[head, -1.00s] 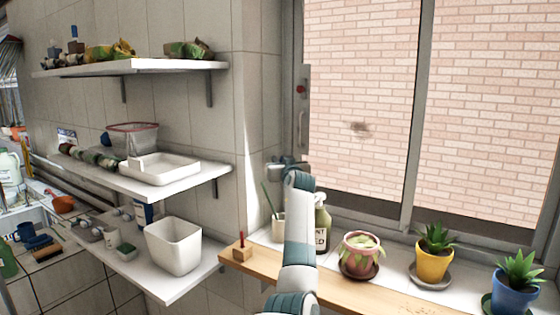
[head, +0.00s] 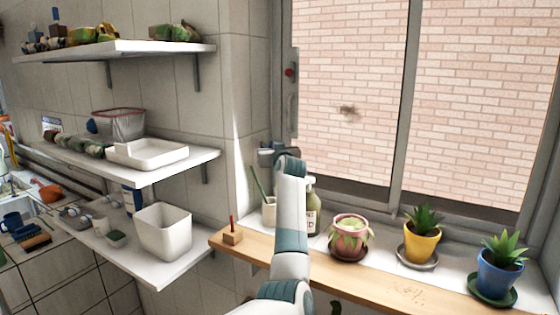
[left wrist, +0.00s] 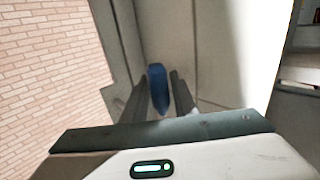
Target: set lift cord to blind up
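A blue elongated piece (left wrist: 157,90), which looks like the end of the lift cord, stands between the two dark fingers of my left gripper (left wrist: 160,92) in the left wrist view. The fingers are close together and seem to press on its sides. In the head view my left gripper (head: 279,152) is at the window's left edge, above the sill, and my own arm hides much of it. The blue piece cannot be made out there. No cord line and no blind show. My right gripper is not in view.
A wooden ledge (head: 385,284) runs below the window. A pink pot (head: 349,245), a yellow pot (head: 419,243) and a blue pot (head: 500,275) stand on the sill. A bottle (head: 313,210) is close behind my arm. Shelves (head: 120,177) with containers are at left.

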